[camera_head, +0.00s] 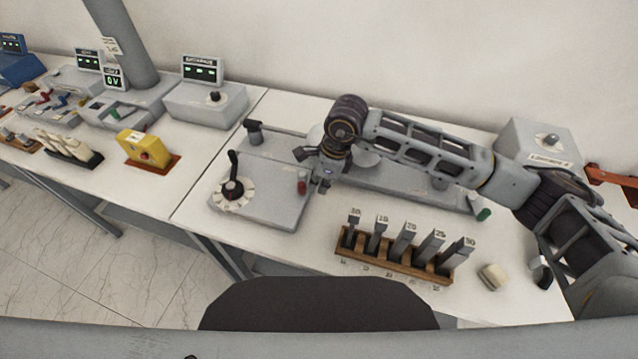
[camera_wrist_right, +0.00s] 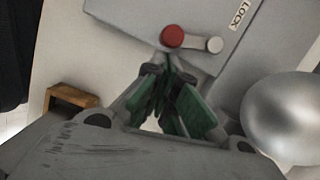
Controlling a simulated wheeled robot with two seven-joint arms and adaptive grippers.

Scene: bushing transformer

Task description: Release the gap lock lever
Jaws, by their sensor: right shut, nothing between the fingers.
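The lock lever has a red knob (camera_wrist_right: 172,37) and a short grey arm with a round pivot (camera_wrist_right: 213,45), beside a white LOCK label (camera_wrist_right: 240,13) on a grey panel. In the head view its red end (camera_head: 302,184) stands at the right side of the grey control box (camera_head: 262,200). My right gripper (camera_wrist_right: 168,72) is shut and empty, its green-padded fingers pointing at the lever just short of the red knob in the picture. I cannot tell whether they touch it. In the head view the right gripper (camera_head: 322,172) is partly hidden by its own wrist. My left gripper is out of view.
A dial with a black handle (camera_head: 233,188) is on the control box's left. A wooden rack (camera_head: 390,262) with numbered grey pieces stands in front. A shiny metal sphere (camera_wrist_right: 285,118) is close to the right of the gripper. A pale block (camera_head: 492,277) lies at the right.

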